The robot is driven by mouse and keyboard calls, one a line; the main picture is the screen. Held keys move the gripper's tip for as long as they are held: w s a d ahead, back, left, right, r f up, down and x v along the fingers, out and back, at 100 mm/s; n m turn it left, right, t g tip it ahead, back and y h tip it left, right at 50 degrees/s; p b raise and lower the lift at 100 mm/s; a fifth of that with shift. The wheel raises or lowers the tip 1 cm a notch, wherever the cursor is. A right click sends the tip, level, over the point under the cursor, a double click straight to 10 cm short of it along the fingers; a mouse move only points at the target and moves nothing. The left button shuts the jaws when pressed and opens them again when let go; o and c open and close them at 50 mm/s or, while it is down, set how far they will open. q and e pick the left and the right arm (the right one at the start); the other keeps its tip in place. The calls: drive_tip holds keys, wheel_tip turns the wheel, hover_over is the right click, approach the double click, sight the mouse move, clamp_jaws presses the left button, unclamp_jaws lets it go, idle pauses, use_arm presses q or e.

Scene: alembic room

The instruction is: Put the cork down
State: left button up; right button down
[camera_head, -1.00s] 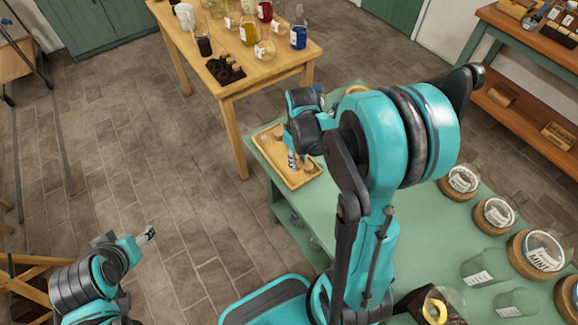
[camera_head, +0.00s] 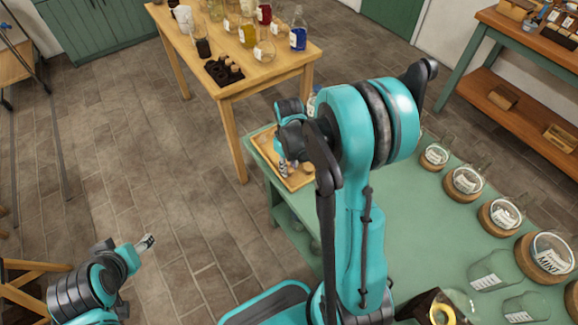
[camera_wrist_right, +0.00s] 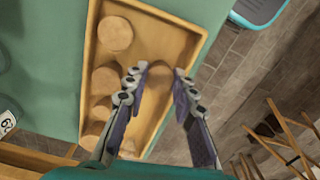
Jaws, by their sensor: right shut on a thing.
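Lidded jars (camera_head: 466,181) with wooden bases line the green table's right side. A wooden table (camera_head: 270,72) with bottles and a dark holder (camera_head: 223,70) stands behind. The green table's middle is clear. Wooden stool legs (camera_wrist_right: 285,135) show in the wrist view.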

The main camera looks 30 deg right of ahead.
sight(289, 169)
drive_tip(key=c, duration=1.3)
unclamp_jaws()
drive_tip(key=shift+o, duration=0.2)
drive_tip(key=shift+r+p, duration=0.4)
wheel_tip(289, 169, up, 11)
drive_tip(key=p, duration=0.4)
drive_tip(key=s+a+r+m+t, duration=0.2)
drive_tip(key=s+a+r+t, duration=0.5)
drive_tip(key=s+a+r, duration=0.2)
drive_tip(key=shift+s+a+m, duration=0.3)
drive_tip(key=shift+s+a, duration=0.5)
drive_tip(key=shift+s, duration=0.2)
